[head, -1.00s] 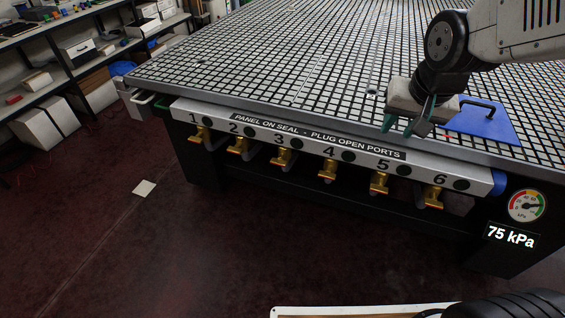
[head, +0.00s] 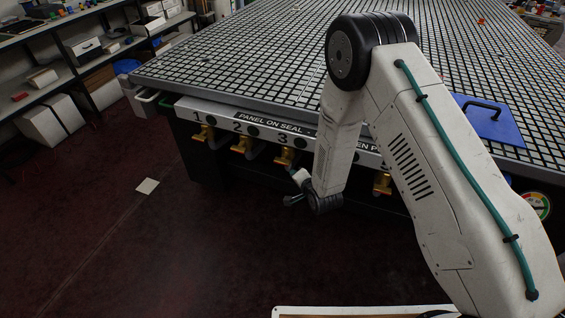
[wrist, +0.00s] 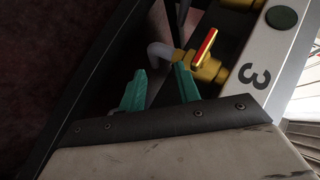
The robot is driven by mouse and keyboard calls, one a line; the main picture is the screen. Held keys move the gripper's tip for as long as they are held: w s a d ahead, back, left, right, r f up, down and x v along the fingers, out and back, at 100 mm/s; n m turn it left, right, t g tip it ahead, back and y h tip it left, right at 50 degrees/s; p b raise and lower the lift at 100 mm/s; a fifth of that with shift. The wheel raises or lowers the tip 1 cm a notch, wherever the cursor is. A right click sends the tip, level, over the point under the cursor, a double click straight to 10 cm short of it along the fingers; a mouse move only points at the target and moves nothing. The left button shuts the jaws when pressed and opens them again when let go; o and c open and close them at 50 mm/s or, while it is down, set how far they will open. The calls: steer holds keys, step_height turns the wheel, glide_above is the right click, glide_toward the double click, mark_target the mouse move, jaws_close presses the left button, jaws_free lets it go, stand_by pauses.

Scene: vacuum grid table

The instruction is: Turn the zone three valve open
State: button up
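The zone three valve (head: 285,156) is a brass fitting under the panel's number 3 in the head view. In the wrist view the same valve (wrist: 210,70) shows a red-edged brass handle (wrist: 204,48), which appears to lie across the valve body, and a pale bent hose at its end. My gripper (wrist: 160,70) is open, its two teal fingers apart. The right finger's tip is close to the valve; whether they touch is unclear. Nothing is visible between the fingers. In the head view my fingers are hard to make out beside the wrist, below the panel.
Valves 1 (head: 203,133) and 2 (head: 241,144) hang to the left along the panel (head: 220,112). A blue plate with a handle (head: 492,122) lies on the grid table (head: 215,75). The floor in front is open.

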mark_target(282, 161)
steer(key=w+a+m+t+y, duration=0.1)
steer(key=w+a+t, duration=0.1)
steer(key=w+a+r+m+t+y, duration=0.1)
steer(key=w+a+m+t, duration=0.1)
steer(key=w+a+m+t+y, duration=0.1)
steer(key=w, duration=0.1)
steer(key=shift+w+a+r+m+t, duration=0.2)
steer(key=shift+a+r+m+t, duration=0.1)
steer(key=shift+a+t, duration=0.1)
stand_by(0.3)
jaws_close()
